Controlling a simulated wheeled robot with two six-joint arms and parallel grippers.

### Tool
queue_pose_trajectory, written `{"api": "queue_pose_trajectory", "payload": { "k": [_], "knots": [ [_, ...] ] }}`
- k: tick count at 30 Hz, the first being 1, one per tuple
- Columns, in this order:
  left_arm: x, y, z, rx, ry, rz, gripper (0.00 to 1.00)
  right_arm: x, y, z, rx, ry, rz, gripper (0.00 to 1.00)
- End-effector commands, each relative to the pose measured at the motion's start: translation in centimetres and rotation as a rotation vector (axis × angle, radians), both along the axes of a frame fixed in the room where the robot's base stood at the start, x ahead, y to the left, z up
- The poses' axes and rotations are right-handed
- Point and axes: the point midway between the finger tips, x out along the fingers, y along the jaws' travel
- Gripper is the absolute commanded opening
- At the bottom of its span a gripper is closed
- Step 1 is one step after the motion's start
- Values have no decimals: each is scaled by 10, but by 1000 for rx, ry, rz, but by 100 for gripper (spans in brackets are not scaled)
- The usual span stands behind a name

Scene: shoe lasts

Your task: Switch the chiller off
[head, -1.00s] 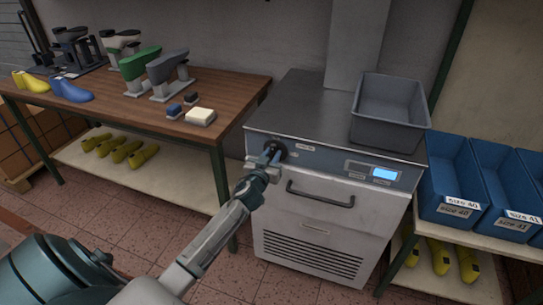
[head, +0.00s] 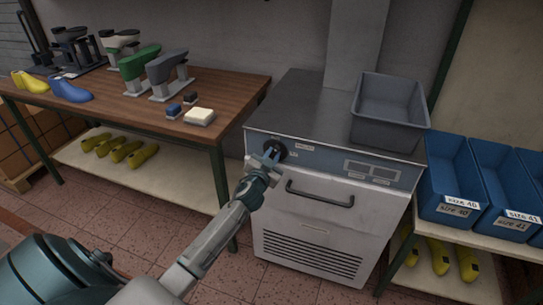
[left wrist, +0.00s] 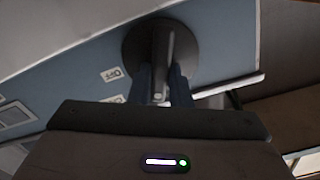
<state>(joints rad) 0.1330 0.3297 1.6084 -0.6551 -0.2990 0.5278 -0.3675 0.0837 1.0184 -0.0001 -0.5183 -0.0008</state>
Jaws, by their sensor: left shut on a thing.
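The chiller (head: 330,215) is a steel cabinet with a blue-grey control strip, a dark handle and a vent grille. Its round black knob (head: 281,147) is at the left of the strip, partly hidden by my left gripper (head: 268,159). In the left wrist view, the fingers are shut on the raised grip of the knob (left wrist: 185,45), and a small label, apparently OFF (left wrist: 113,74), sits on the strip beside the knob. The chiller's display (head: 384,173) is dark. My right gripper is not in view.
A grey bin (head: 388,115) stands on the chiller top. A wooden bench (head: 130,110) with shoe lasts and clamps is at left. Blue size-labelled bins (head: 450,185) are at right. The tiled floor (head: 110,195) in front is open.

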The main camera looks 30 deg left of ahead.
Motion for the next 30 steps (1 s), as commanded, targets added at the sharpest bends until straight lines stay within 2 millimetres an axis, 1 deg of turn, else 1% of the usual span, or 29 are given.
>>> {"api": "queue_pose_trajectory", "payload": {
  "k": [6,12,23,26,30],
  "knots": [
    [0,-2,-1,197,49,0,0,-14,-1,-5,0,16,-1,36],
    [0,-3,-2,383,93,-1,0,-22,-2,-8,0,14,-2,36],
    [1,-5,-4,713,172,-2,0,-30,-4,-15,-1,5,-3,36],
    [1,-5,-5,799,193,-1,0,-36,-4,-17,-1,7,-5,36],
    [1,-5,-6,904,219,-1,0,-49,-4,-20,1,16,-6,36]
  ]
}}
